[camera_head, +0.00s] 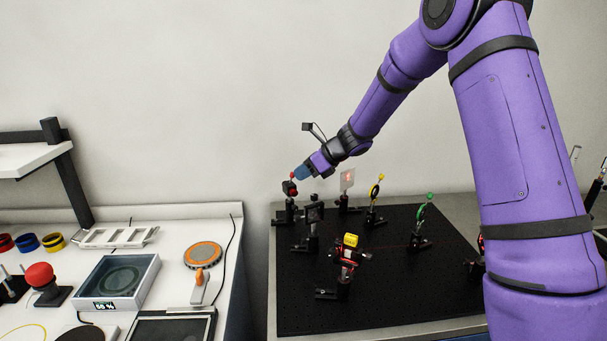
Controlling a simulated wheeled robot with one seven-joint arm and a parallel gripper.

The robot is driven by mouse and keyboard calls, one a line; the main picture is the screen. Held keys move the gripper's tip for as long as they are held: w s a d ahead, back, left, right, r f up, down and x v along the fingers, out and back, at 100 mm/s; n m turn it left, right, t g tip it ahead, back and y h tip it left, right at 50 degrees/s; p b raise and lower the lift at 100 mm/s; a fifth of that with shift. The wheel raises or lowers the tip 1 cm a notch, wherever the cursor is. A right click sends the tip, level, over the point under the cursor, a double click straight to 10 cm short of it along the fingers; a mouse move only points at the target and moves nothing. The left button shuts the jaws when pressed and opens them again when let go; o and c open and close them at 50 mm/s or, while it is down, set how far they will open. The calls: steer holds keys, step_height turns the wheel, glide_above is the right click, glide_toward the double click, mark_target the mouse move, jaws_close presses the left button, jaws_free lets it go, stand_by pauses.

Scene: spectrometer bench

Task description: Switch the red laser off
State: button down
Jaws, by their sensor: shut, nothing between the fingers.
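My gripper (303,173) with blue fingertips is shut and empty, at the back left of the black optical board. Its tips are beside or just behind a small black post-mounted part with red on top (290,187); I cannot tell whether they touch. A red spot shows on a small pale screen (347,177) to the right of the gripper. A faint red line runs low across the board near the middle. A dark part with a reddish glow (481,243) is mostly hidden behind my arm at the right. I cannot tell which part is the red laser or see its switch.
The black board (300,300) carries a yellow-topped mount (350,241), a yellow ring mount (375,190), a green mount (422,211) and a dark mount (314,213). The left bench holds a red button (40,275), a display box (118,276) and an orange-rimmed disc (203,254).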

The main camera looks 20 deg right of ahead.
steer(key=shift+s+a+r+n+h, duration=0.15)
steer(key=shift+a+n+h, duration=0.25)
steer(key=shift+h, duration=0.45)
steer(key=shift+s+a+r+n+h, duration=0.1)
steer(key=shift+a+r+n+h, duration=0.1)
steer(key=shift+a+h, duration=0.5)
steer(key=shift+s+a+r+n+h, duration=0.1)
steer(key=shift+a+n+h, duration=0.2)
steer(key=shift+h, duration=0.75)
steer(key=shift+w, duration=0.1)
steer(key=shift+r, duration=0.8)
steer(key=shift+d, duration=0.1)
